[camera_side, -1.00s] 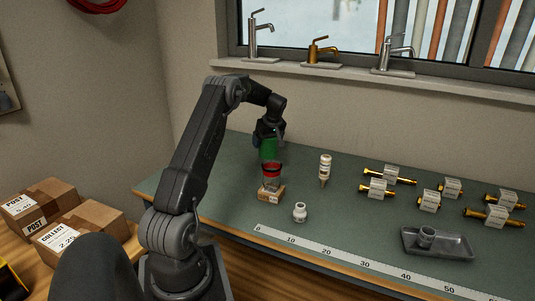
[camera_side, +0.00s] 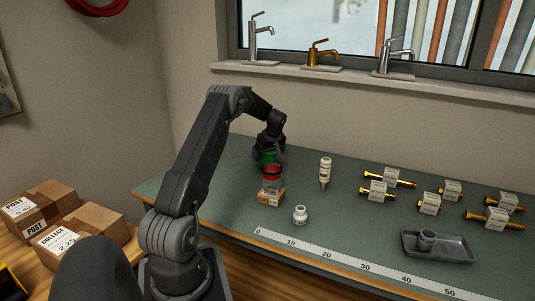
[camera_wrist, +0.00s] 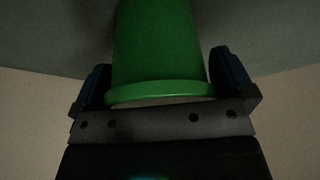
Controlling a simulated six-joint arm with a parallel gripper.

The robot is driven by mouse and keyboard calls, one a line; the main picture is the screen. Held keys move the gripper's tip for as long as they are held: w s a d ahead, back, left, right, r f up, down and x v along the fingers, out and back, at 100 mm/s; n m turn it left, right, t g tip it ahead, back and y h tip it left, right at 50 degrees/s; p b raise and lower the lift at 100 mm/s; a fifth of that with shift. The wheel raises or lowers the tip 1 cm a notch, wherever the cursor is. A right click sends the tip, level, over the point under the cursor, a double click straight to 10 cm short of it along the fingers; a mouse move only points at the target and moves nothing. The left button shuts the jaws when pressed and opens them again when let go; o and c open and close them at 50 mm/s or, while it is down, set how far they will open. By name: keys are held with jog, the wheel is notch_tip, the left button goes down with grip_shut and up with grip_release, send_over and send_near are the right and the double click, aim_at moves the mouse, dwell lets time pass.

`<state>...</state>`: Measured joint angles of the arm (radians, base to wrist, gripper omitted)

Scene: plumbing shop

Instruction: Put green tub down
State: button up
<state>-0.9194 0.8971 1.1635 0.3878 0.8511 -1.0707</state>
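The green tub (camera_side: 267,157) is in my gripper (camera_side: 269,153), low over the left part of the bench. In the wrist view the tub (camera_wrist: 160,50) fills the space between the two fingers (camera_wrist: 162,75), which lie close against its sides near the rim. In the side view the gripper covers its upper part. Its lower end is hidden behind the red-topped clear jar (camera_side: 272,172), so I cannot tell whether it touches anything below.
The jar stands on a small cardboard box (camera_side: 270,196). Tagged brass fittings (camera_side: 429,204), a grey tray (camera_side: 462,249) and a ruler strip (camera_side: 330,259) lie farther right and in front.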

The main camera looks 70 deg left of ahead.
jog(key=v, duration=1.2)
jog(key=shift+r, duration=0.1)
jog(key=d+r+m+t, duration=0.2)
jog(key=d+r+m, duration=0.3)
jog(key=d, duration=0.8)
jog(key=d+r+m+t, duration=0.1)
jog(key=d+r+m, duration=0.4)
jog(key=d, duration=0.8)
jog(key=s+d+f+m+t+h, duration=0.1)
jog(key=s+d+m+h, duration=0.1)
jog(key=s+d+m, duration=0.3)
jog(key=s+d+m+t+h, duration=0.2)
jog(key=s+d+m, duration=0.3)
jog(key=s+d, duration=0.6)
jog(key=d, duration=0.6)
jog(key=shift+s+f, duration=0.25)
jog(key=shift+f, duration=0.15)
jog(key=shift+d, duration=0.1)
